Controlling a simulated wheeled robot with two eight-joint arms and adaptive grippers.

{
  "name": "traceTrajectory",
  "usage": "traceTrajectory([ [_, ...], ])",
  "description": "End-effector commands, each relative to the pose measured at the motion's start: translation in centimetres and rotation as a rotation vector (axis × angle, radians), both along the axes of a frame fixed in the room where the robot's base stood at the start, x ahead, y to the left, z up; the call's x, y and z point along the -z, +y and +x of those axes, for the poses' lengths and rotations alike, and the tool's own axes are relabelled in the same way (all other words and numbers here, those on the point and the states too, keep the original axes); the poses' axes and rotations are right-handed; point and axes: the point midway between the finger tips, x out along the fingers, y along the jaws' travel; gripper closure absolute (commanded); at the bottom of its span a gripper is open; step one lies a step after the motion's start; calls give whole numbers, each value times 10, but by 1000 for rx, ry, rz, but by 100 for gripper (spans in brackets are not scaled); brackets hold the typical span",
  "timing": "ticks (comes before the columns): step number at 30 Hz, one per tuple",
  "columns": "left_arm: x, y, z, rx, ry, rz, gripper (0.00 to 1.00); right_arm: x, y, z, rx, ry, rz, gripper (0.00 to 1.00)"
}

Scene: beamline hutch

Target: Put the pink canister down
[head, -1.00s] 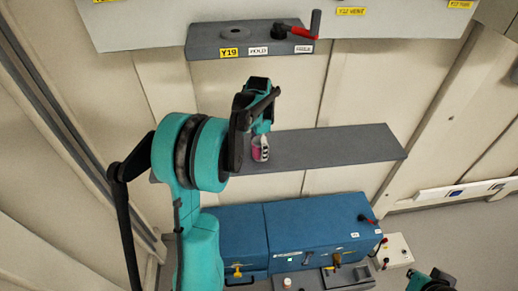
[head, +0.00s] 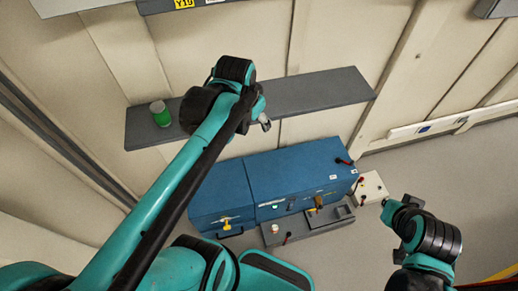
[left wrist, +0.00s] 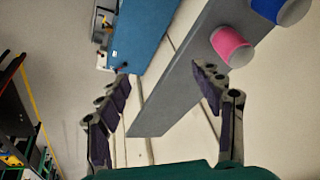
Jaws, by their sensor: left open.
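The pink canister (left wrist: 231,46) with a pale end rests on the grey shelf (left wrist: 185,85) in the left wrist view. In the head view my left arm hides it. My left gripper (left wrist: 160,75) is open and empty, its fingers spread to either side of the shelf's end. The canister is just beyond the tip of the right-hand finger, apart from the jaws as far as I can tell. In the head view my left gripper (head: 263,121) is at the shelf's front edge. My right gripper (head: 388,208) is at lower right, too small to read its jaws.
A green canister (head: 160,113) stands near the shelf's left end. A blue canister (left wrist: 283,8) is beside the pink one in the left wrist view. The shelf's right part (head: 325,88) is bare. A blue cabinet (head: 290,175) with handles stands below.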

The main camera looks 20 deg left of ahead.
Motion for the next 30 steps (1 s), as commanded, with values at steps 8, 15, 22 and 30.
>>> traceTrajectory([
  [8, 30, -48, -63, -150, -199, -122, 33, 0, 0, 0, 0, 0, 0, 100],
  [15, 40, -57, -74, -189, -246, -165, 33, 0, 0, 0, 0, 0, 0, 100],
  [22, 40, -56, -74, -189, -245, -164, 33, 0, 0, 0, 0, 0, 0, 100],
  [30, 77, -56, -74, -189, -244, -164, 33, 37, 0, 0, 0, 0, 0, 100],
])
